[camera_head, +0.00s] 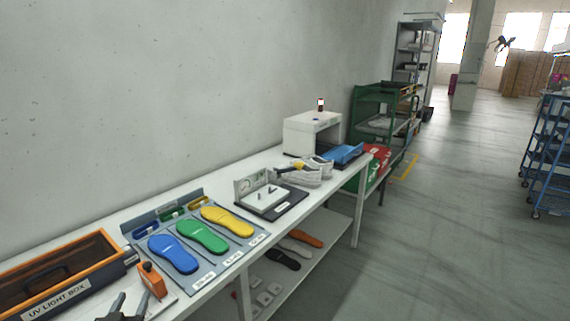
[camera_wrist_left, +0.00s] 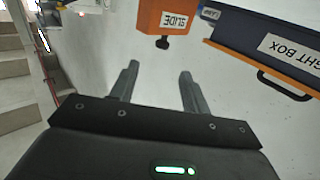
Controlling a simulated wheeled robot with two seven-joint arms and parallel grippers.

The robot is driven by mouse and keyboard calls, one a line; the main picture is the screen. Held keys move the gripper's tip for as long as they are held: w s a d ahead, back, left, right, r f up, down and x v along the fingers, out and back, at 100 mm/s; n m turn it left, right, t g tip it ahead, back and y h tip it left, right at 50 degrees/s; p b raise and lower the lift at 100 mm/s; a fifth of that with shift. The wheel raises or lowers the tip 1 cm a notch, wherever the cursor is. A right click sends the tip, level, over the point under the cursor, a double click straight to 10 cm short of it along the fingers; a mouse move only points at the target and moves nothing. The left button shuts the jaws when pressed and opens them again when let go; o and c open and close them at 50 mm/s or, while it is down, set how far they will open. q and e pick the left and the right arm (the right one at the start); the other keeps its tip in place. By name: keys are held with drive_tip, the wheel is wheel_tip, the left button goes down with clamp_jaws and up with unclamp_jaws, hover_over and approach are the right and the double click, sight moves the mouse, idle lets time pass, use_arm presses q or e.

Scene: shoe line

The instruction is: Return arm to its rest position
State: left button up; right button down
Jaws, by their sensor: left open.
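My left gripper (camera_head: 124,306) is at the bottom left of the head view, over the near edge of the white bench (camera_head: 222,270). In the left wrist view my left gripper (camera_wrist_left: 158,88) has its two grey fingers spread apart with nothing between them. An orange block marked SLIDE (camera_wrist_left: 174,19) lies beyond the fingertips, apart from them; it also shows in the head view (camera_head: 152,280). My right gripper is not in view.
A UV light box (camera_head: 60,278) stands at the bench's left end. Blue (camera_head: 172,254), green (camera_head: 201,236) and yellow (camera_head: 228,221) insoles lie on a board. A gauge stand (camera_head: 270,200) and white shoes (camera_head: 300,177) sit farther back.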

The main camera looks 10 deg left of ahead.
use_arm(q)
drive_tip(key=s+d+f+m+g+h, duration=0.25)
drive_tip(key=s+d+f+g, duration=0.35)
drive_tip(key=d+f, duration=0.45)
drive_tip(key=s+d+f+m+g+h, duration=0.35)
drive_tip(key=s+d+g, duration=0.45)
drive_tip(key=s+d, duration=0.6)
wheel_tip(320, 180, down, 26)
drive_tip(key=s+a, duration=0.1)
drive_tip(key=s, duration=0.2)
drive_tip(key=s+a+f+g, duration=0.1)
drive_tip(key=s+f, duration=0.7)
drive_tip(key=s+a+f+g, duration=0.1)
drive_tip(key=s+a+f, duration=0.1)
drive_tip(key=s+f, duration=0.6)
drive_tip(key=shift+a, duration=0.3)
